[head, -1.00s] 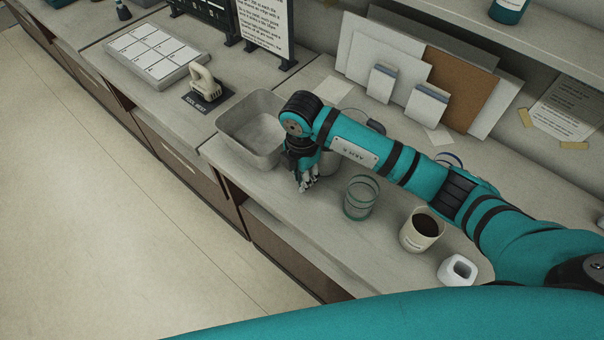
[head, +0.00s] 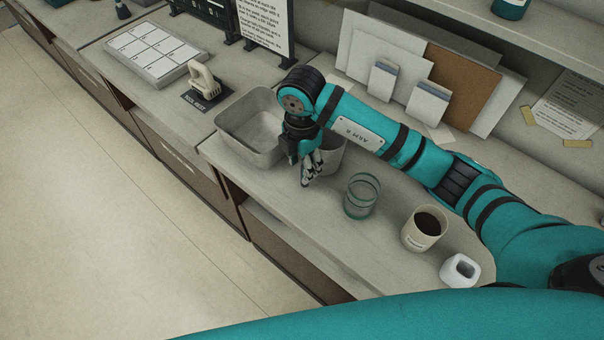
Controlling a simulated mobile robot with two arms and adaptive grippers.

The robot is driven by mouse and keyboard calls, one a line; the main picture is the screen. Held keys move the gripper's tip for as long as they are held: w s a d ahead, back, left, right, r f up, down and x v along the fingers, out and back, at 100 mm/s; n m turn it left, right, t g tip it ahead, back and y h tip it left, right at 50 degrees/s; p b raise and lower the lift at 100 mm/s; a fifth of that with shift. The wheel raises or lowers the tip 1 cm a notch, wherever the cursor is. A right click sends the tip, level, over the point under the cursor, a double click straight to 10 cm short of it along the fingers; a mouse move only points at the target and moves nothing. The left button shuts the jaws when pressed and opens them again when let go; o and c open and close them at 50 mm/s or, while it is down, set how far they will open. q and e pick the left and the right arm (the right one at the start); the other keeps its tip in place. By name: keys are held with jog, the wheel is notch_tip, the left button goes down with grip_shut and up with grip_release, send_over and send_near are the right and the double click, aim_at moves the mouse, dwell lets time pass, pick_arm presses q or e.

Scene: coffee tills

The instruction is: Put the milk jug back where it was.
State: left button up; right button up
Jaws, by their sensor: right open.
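A plain grey vessel (head: 333,158), which may be the milk jug, stands on the counter just behind and to the right of my right gripper. My gripper and arm hide part of it, and no handle or spout shows. My right gripper (head: 310,180) points down beside it, its jaws open and with nothing seen between them. I cannot tell whether the fingers touch the vessel. My left gripper is not in view.
A grey bin (head: 235,150) stands to the left of the gripper. A clear glass (head: 361,197), a cup of dark liquid (head: 411,238) and a white square container (head: 452,278) stand to the right. The counter's front edge (head: 270,225) is close.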

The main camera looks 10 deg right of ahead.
notch_tip(320, 180, up, 8)
jog(key=shift+f+b, duration=0.25)
jog(key=shift+b, duration=0.2)
